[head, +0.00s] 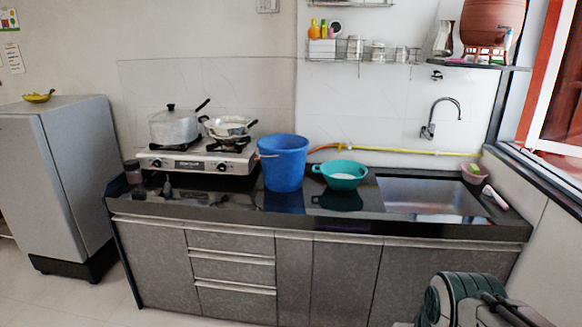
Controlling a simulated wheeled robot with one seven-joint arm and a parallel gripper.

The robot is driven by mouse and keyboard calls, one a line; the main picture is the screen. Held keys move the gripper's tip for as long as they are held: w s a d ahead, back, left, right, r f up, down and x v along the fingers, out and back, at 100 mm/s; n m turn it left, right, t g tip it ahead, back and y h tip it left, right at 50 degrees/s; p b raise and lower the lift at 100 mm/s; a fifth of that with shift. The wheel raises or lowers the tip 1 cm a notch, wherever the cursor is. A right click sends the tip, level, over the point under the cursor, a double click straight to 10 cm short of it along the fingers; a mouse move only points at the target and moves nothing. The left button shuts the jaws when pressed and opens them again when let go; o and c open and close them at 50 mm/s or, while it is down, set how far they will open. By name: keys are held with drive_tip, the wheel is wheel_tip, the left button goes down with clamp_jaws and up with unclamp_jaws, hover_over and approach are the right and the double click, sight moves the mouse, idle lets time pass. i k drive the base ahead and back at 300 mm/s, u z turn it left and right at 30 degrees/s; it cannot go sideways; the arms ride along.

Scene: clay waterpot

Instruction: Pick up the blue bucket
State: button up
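The blue bucket (283,165) stands upright on the black countertop (235,198), in the middle of the head view, between the stove and a teal colander. Its rim faces up and its handle hangs at the left side. Nothing touches it from above. Part of my arm shows at the lower right corner, well apart from the bucket and in front of the cabinets. My gripper's fingers cannot be made out in this view.
A gas stove (197,158) with a pot (174,127) and a pan is left of the bucket. The teal colander (343,175) is close on its right, then a sink (425,197) with a tap (428,130). A wire shelf (375,59) hangs above. Floor shows at lower left.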

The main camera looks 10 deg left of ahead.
sight(283, 155)
drive_tip(key=u, duration=0.7)
drive_tip(key=i, duration=1.05)
drive_tip(key=u, duration=0.55)
drive_tip(key=i, duration=1.2)
drive_tip(key=z, duration=0.85)
drive_tip(key=i, duration=0.55)
drive_tip(key=z, duration=0.4)
